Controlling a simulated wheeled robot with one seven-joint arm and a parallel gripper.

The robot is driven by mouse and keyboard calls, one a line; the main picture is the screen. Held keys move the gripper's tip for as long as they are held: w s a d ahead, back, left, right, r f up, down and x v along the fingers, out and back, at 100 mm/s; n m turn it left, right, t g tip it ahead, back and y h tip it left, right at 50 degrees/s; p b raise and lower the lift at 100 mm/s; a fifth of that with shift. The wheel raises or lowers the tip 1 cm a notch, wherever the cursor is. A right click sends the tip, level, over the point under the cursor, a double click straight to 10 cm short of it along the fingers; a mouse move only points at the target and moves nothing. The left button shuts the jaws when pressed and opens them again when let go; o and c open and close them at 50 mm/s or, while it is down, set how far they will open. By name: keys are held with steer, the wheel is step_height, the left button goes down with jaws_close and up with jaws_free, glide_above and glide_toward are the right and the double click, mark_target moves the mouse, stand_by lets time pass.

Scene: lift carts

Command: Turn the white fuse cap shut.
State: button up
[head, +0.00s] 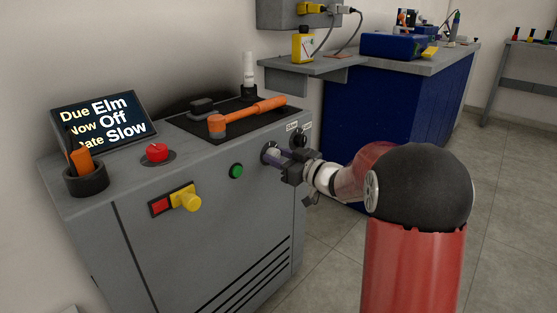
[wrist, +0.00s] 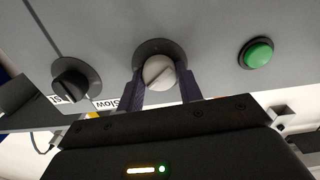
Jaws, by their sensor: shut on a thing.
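The white fuse cap (wrist: 158,71) sits in a dark round socket on the front of the grey cabinet, with a slanted slot across its face. In the head view the cap (head: 272,153) is partly hidden by my gripper. My gripper (head: 278,156) reaches in from the right. In the wrist view my gripper (wrist: 160,84) has one finger on each side of the cap, shut on it. The slot's exact angle relative to any mark cannot be told.
A black knob (wrist: 72,84) is beside the cap, and a green button (wrist: 257,53) is on its other side.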

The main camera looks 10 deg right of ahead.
steer(key=n+b, duration=0.4)
steer(key=n, duration=0.1)
steer(key=n+b, duration=0.4)
steer(key=n, duration=0.1)
steer(key=shift+a+f, duration=0.1)
steer(key=shift+f, duration=0.1)
steer(key=shift+n, duration=0.3)
steer(key=o, duration=1)
steer(key=shift+r, duration=0.1)
steer(key=shift+s, duration=0.15)
steer(key=v, duration=0.7)
steer(key=shift+s+d+p, duration=0.25)
steer(key=shift+p, duration=0.1)
